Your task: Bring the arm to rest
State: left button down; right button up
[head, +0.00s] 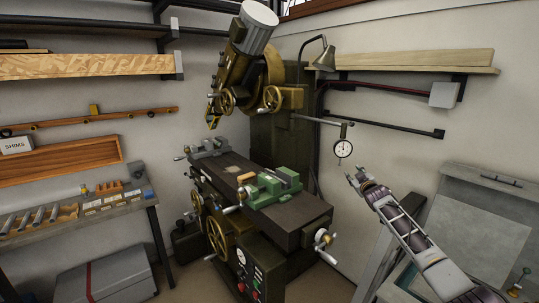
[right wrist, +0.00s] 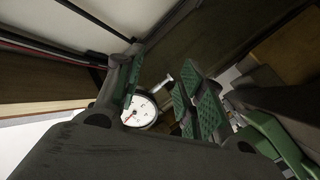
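My right arm (head: 415,240) reaches in from the lower right of the head view. Its gripper (head: 355,176) is in the air to the right of the milling machine. In the right wrist view the gripper's (right wrist: 162,92) green-padded fingers stand apart with nothing between the pads. A round white dial indicator (head: 343,149) hangs on a bar from the machine, just above and beyond the fingertips in the head view. Its face also shows behind the fingers in the right wrist view (right wrist: 140,110). I cannot tell the exact gap. My left gripper is in neither view.
The milling machine (head: 255,205) with a green vise (head: 270,187) stands in the middle. A workbench with tools (head: 80,208) is at the left, below wall shelves. A grey cabinet (head: 488,225) stands at the right. A grey box (head: 105,282) lies on the floor.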

jog(key=s+d+f+m+g, duration=0.15)
jog(key=s+f, duration=0.35)
jog(key=f, duration=1.1)
jog(key=s+f+g, duration=0.3)
jog(key=s+f, duration=0.2)
jog(key=f, duration=1.2)
jog(key=s+a+f+m+g+b, duration=0.1)
jog(key=s+a+f+g, duration=0.1)
jog(key=s+f, duration=0.95)
jog(key=s+a+f+g+b, duration=0.1)
jog(key=s+f+g, duration=0.1)
jog(key=s+f, duration=0.9)
jog(key=s+a+f+m+g, duration=0.1)
jog(key=s+a+f+g, duration=0.15)
jog(key=s+f, duration=0.85)
jog(key=s+a+f+g, duration=0.1)
jog(key=s+a+f, duration=0.3)
jog(key=s+f, duration=0.75)
pick_arm(q)
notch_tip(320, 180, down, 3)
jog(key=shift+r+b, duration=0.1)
jog(key=shift+b, duration=0.35)
pick_arm(e)
jog(key=s+a+f+g, duration=0.1)
jog(key=s+f+g, duration=0.1)
jog(key=s, duration=1.4)
jog(key=s+a+f+g, duration=0.2)
jog(key=s, duration=1.4)
jog(key=shift+f+y, duration=0.25)
jog(key=shift+y, duration=0.05)
